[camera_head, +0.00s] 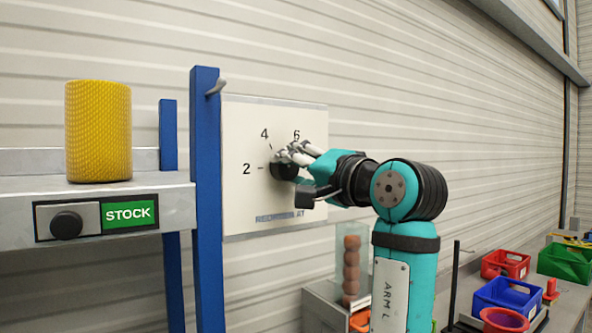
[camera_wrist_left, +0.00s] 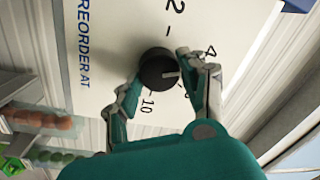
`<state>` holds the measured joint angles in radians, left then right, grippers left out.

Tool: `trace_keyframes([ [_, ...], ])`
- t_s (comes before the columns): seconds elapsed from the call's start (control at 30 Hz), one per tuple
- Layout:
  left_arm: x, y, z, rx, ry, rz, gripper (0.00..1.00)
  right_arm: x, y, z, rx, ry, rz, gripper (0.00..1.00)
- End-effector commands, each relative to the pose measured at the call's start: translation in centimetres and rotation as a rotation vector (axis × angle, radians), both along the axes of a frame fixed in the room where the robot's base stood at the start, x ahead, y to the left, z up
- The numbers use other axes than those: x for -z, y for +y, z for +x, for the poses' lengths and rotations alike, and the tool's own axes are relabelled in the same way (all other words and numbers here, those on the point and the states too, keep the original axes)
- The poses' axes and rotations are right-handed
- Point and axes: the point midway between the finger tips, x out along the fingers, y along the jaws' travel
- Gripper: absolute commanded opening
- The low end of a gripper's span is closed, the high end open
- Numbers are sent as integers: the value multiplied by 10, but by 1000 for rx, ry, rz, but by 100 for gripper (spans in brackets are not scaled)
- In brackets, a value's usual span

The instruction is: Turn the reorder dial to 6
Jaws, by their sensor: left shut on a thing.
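The reorder dial (camera_head: 283,171) is a round black knob on a pale panel (camera_head: 240,120) marked 2, 4 and 6 in the head view. My left gripper (camera_head: 291,160) is shut on it and covers its right side. In the left wrist view, the fingers of my left gripper (camera_wrist_left: 159,70) sit on opposite sides of the dial (camera_wrist_left: 157,66). Its white pointer mark faces right there, towards the panel's top, between the 4 and the 10. My right gripper is not in view.
A blue post (camera_head: 205,160) with a hook stands just left of the panel. A shelf (camera_head: 30,195) holds a yellow cylinder (camera_head: 98,130) and bears a STOCK label (camera_head: 130,214). Red (camera_head: 505,264), blue (camera_head: 507,296) and green (camera_head: 565,262) bins stand at lower right.

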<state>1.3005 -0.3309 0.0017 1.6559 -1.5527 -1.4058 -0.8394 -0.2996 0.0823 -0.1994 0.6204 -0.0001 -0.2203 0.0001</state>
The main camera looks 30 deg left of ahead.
Motion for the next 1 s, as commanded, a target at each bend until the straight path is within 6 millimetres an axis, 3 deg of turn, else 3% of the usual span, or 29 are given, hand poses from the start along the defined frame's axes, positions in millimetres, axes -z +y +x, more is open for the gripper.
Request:
trace_keyframes([
  [0.6,-1,0,-1,-1,528,222,10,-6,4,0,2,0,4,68],
  [1.0,0,1,-1,-1,756,318,10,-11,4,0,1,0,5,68],
])
